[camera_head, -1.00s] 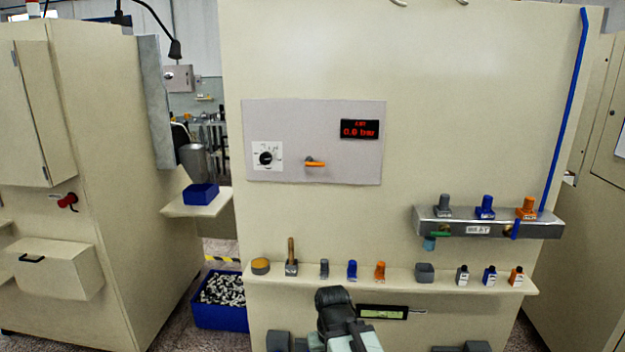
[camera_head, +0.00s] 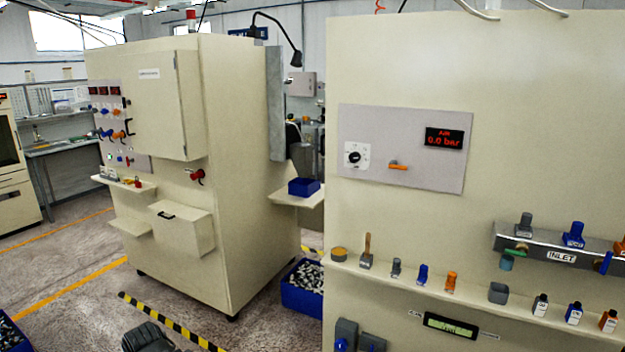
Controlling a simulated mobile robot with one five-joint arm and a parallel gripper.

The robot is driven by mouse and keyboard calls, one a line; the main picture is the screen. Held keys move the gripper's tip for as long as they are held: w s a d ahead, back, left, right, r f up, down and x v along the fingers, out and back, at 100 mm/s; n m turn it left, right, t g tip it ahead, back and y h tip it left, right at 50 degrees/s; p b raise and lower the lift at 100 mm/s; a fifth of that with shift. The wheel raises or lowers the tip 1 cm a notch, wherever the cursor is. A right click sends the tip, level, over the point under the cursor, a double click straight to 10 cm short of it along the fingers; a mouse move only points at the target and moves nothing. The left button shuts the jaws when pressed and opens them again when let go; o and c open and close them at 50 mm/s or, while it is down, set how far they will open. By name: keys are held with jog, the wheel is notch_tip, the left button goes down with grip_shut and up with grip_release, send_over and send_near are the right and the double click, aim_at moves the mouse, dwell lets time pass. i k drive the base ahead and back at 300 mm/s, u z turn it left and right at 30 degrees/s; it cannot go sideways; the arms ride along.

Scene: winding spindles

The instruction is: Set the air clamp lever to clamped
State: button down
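An orange lever (camera_head: 398,167) lies roughly horizontal on the grey panel (camera_head: 440,180) of the right-hand cabinet. I cannot read a clamp label on any of these, so I cannot tell which is the air clamp lever. The dark end of my gripper (camera_head: 149,337) shows at the bottom edge, over the floor and far from all levers. Its fingers cannot be made out.
The left cabinet (camera_head: 240,190) has a red handle (camera_head: 197,176) and a protruding box (camera_head: 181,228). A shelf (camera_head: 400,276) with small parts juts from the right cabinet. A blue bin (camera_head: 304,299) stands between them. Open floor (camera_head: 75,255) lies at left.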

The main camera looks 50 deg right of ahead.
aim_at(398, 167)
jog(key=u, duration=0.35)
jog(key=i, duration=1.85)
jog(key=z, duration=2.1)
